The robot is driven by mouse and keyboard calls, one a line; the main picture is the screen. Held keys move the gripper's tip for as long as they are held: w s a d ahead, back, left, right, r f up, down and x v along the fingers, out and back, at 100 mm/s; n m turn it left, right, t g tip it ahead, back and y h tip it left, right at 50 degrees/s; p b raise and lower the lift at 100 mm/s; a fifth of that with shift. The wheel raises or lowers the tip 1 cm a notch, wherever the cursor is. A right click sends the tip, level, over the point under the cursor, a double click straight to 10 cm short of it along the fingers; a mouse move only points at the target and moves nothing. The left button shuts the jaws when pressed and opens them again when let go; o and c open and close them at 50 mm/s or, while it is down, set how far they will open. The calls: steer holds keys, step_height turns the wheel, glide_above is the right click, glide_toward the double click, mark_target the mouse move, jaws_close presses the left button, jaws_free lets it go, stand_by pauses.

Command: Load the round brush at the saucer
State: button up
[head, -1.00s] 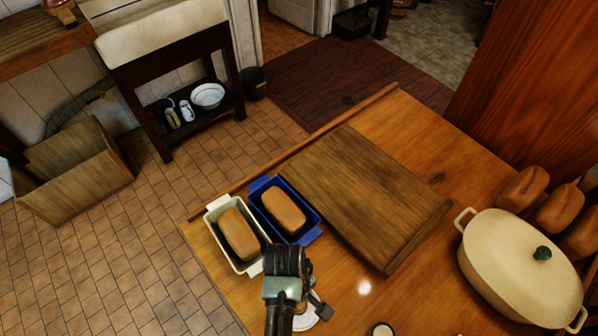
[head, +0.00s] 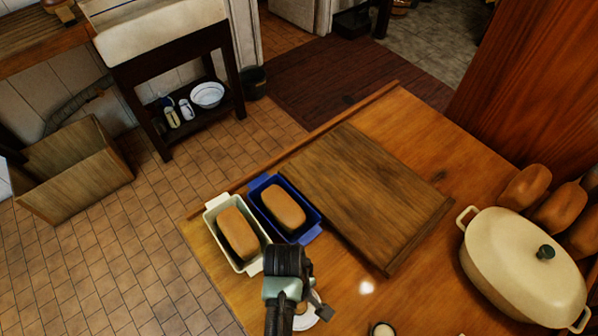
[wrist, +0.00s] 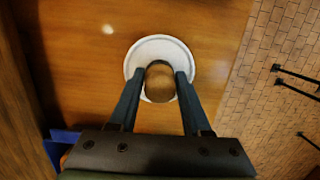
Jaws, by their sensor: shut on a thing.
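My gripper (wrist: 160,74) is shut on the round brush (wrist: 160,84), whose brown rounded end shows between the two fingers in the wrist view. The white saucer (wrist: 134,66) lies on the table directly behind the brush in that view. In the head view the saucer (head: 309,322) is mostly hidden by my wrist and gripper. The brush's bristles are hidden, and I cannot tell whether they touch the saucer.
A cream loaf tin (head: 213,220) and a blue loaf tin (head: 264,182), each with a loaf, stand close beyond my gripper. A wooden board (head: 365,195) lies behind. A small round pot (head: 382,330) and a cream casserole (head: 515,262) stand to the right.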

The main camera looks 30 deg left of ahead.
steer(key=shift+f, duration=0.4)
stand_by(0.3)
steer(key=shift+s+f, duration=0.1)
steer(key=shift+f, duration=0.05)
stand_by(1.3)
step_height(320, 180, up, 7)
steer(key=p, duration=0.7)
steer(key=shift+p, duration=0.4)
stand_by(0.5)
